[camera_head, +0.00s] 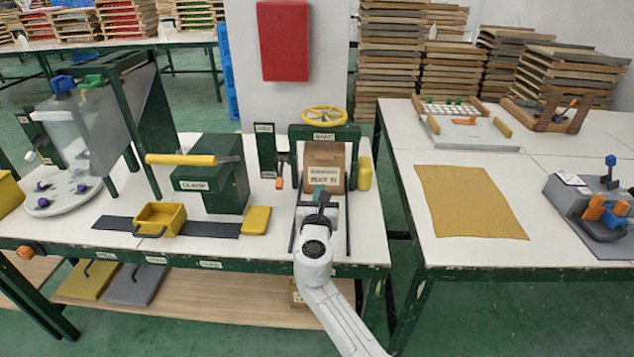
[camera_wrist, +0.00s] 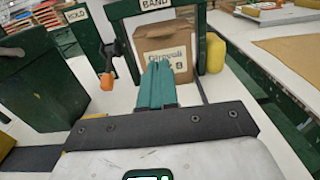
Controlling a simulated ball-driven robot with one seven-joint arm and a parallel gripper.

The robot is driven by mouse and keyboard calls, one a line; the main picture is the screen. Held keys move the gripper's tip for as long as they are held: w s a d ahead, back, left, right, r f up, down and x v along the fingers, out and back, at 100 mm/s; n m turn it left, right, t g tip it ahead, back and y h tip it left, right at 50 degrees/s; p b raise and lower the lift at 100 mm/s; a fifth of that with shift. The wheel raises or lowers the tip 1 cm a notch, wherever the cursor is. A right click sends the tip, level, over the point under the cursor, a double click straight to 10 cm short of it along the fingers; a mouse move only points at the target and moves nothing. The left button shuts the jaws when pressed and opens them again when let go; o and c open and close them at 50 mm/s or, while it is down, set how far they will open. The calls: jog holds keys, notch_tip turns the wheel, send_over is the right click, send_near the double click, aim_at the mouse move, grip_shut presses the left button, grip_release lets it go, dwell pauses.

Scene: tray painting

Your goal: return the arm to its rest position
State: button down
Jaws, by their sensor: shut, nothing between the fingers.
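My gripper (camera_head: 318,192) is at the front of the left table, in front of a brown box (camera_head: 325,180) with a printed label. Its teal fingers (camera_wrist: 157,86) are together, with nothing between them. The box stands under the green frame with the yellow wheel, and it also shows in the wrist view (camera_wrist: 166,45). The fingertips overlap the lower part of the box in the wrist view; I cannot tell whether they touch it. My white arm reaches up from the bottom of the head view.
The green frame with a yellow wheel (camera_head: 325,115) stands around the box. A yellow bottle-like object (camera_head: 364,173) is on its right, a green clamp block (camera_head: 211,185) on its left. A yellow bin (camera_head: 160,219) sits on a dark strip. The right table (camera_head: 470,258) holds an ochre mat (camera_head: 470,202).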

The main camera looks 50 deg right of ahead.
jog(key=shift+s+a, duration=0.15)
jog(key=s+f+m+g, duration=0.1)
jog(key=s+f+m, duration=0.1)
jog(key=s+m, duration=0.1)
jog(key=s+a+f+m+g+y, duration=0.1)
jog(key=s+f+m, duration=0.1)
jog(key=s+m, duration=0.2)
jog(key=s+a+f+m+g, duration=0.1)
jog(key=s+f+m+g, duration=0.1)
jog(key=s+m, duration=0.1)
jog(key=shift+s+f+m+y, duration=0.15)
jog(key=shift+s+m+y, duration=0.15)
jog(key=shift+m+y, duration=0.15)
jog(key=s+a+f+m+g+y, duration=0.2)
jog(key=s+a+f+m+y, duration=0.1)
jog(key=s+a+m+y, duration=0.1)
jog(key=s+a+f+m+g+y, duration=0.2)
jog(key=s+a+f+m+y, duration=0.1)
jog(key=s+a, duration=0.6)
jog(key=s+a+f+m+g+y, duration=0.1)
jog(key=s+a+f+m+y, duration=0.3)
jog(key=s, duration=0.6)
jog(key=a+m+y, duration=0.1)
jog(key=a+m, duration=0.1)
jog(key=m, duration=0.1)
jog(key=shift+a+m+g, duration=0.35)
jog(key=shift+g, duration=0.05)
